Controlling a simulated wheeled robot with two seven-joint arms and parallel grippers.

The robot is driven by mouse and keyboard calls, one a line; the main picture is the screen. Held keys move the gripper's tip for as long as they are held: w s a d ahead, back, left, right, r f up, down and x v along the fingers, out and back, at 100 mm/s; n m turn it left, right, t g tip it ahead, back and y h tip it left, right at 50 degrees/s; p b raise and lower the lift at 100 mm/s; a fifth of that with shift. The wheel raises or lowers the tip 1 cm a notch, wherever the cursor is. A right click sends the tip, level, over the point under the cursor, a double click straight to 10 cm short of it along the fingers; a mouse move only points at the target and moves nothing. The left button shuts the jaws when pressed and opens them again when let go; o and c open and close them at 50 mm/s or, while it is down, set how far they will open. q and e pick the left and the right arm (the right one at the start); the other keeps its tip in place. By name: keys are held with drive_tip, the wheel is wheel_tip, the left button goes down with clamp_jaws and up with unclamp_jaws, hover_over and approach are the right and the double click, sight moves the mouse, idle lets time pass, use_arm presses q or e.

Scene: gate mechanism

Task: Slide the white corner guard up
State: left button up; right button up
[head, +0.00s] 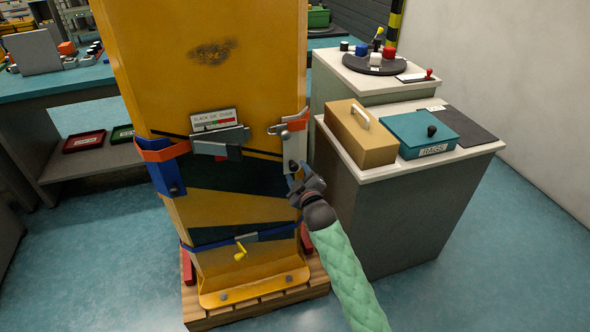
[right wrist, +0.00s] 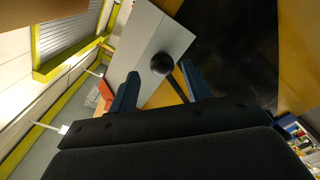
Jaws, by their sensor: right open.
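The white corner guard (head: 294,146) sits on the right front edge of the yellow cabinet (head: 240,100), with an orange strap near its top. In the right wrist view it is a pale plate (right wrist: 147,38) with a round black knob (right wrist: 162,63). My right gripper (head: 294,180) is at the guard's lower end, open, with blue fingers. In the right wrist view the gripper (right wrist: 160,82) has one finger on each side of the knob, with gaps visible; depth is hard to tell. My left gripper is not in view.
A blue corner guard (head: 168,177) sits on the cabinet's left edge. A grey buckle (head: 221,139) is on the front, and a blue strap with a yellow handle (head: 240,252) lies lower. A grey cabinet with a tan box (head: 360,136) and teal box (head: 412,133) stands close on the right.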

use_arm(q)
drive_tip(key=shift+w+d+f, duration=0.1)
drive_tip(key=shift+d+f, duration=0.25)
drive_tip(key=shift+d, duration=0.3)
use_arm(e)
drive_tip(key=shift+v, duration=2.1)
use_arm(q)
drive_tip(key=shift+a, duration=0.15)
